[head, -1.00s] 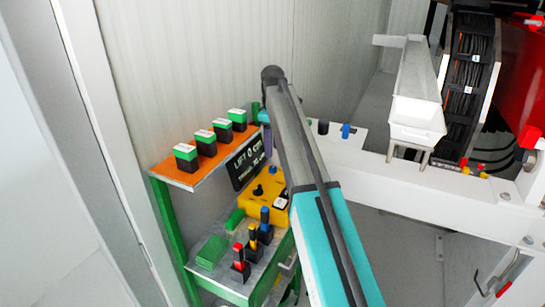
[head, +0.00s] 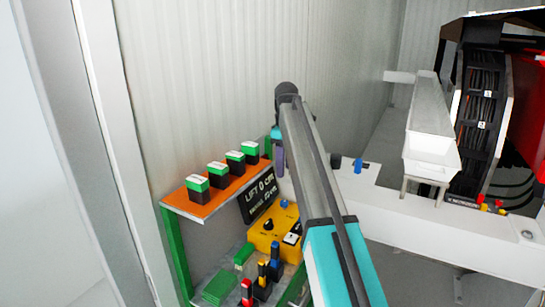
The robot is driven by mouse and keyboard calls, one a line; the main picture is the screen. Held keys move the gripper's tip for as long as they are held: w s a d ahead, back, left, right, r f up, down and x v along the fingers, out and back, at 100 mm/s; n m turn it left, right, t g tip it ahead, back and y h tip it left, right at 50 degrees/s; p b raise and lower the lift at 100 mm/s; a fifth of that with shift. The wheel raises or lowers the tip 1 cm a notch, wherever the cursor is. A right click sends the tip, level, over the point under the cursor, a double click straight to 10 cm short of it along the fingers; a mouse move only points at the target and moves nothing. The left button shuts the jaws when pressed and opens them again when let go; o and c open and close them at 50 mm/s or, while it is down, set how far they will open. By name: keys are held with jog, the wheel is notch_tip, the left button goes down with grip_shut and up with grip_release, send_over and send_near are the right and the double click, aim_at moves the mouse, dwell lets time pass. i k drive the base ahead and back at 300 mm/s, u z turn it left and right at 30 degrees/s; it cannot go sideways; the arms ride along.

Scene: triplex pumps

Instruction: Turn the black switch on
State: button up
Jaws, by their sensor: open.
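A yellow control box (head: 262,237) sits on the green stand behind my arm. It carries a black knob (head: 268,224), a blue knob (head: 284,204) and a small black-and-white part (head: 292,238) at its right. Another black knob (head: 335,160) stands on the white beam, beside a blue one (head: 358,165). I cannot tell which black part is the switch or how it is set. My arm rises from the lower right and bends down beyond its upper joint, left of the beam knobs. My gripper's fingers are hidden behind the arm.
An orange shelf (head: 205,207) holds several green-and-black blocks. A black display sign (head: 258,195) hangs below it. Red, yellow and blue levers stand on the lower shelf. A corrugated wall is behind. A white hopper (head: 430,152) and black machinery (head: 480,120) stand right.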

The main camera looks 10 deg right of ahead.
aim_at(268, 226)
jog(key=k, duration=1)
